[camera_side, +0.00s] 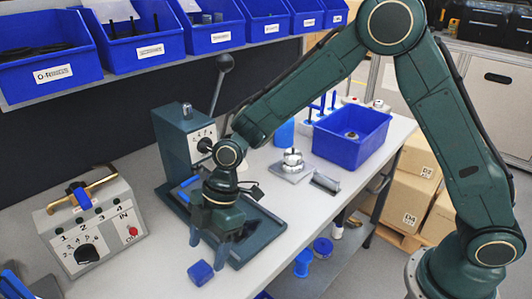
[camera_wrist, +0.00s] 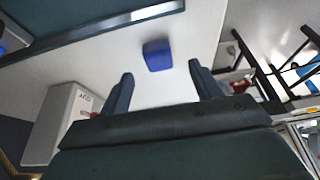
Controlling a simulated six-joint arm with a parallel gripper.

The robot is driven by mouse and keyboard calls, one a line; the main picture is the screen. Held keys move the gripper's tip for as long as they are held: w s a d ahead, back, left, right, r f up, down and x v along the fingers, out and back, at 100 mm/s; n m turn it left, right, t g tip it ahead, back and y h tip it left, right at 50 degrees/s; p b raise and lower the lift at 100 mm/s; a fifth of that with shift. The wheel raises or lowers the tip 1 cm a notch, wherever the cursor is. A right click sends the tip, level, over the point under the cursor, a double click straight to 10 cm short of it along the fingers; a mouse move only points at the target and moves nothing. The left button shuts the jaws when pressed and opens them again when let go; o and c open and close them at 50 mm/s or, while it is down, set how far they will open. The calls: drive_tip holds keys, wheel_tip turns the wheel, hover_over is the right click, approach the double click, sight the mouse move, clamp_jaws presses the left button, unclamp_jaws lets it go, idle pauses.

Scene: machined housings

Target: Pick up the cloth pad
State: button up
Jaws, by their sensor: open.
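A small blue cloth pad (camera_side: 201,273) lies on the light grey bench top near its front edge in the side view. It also shows in the wrist view (camera_wrist: 157,55), beyond and between the fingertips. My gripper (camera_side: 208,240) points down above the bench, a little behind the pad and to its right. Its two fingers are spread apart with nothing between them, as the wrist view shows too (camera_wrist: 160,78). The pad is apart from both fingers.
A press (camera_side: 187,140) with a dark base plate stands just behind my gripper. A grey control box (camera_side: 90,225) is at left. A blue bin (camera_side: 352,150) and a metal housing (camera_side: 292,160) sit farther right. The bench around the pad is clear.

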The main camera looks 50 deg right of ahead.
sight(201, 268)
drive_tip(key=shift+x, duration=2.55)
drive_tip(key=shift+w+a, duration=0.15)
drive_tip(key=c, duration=1)
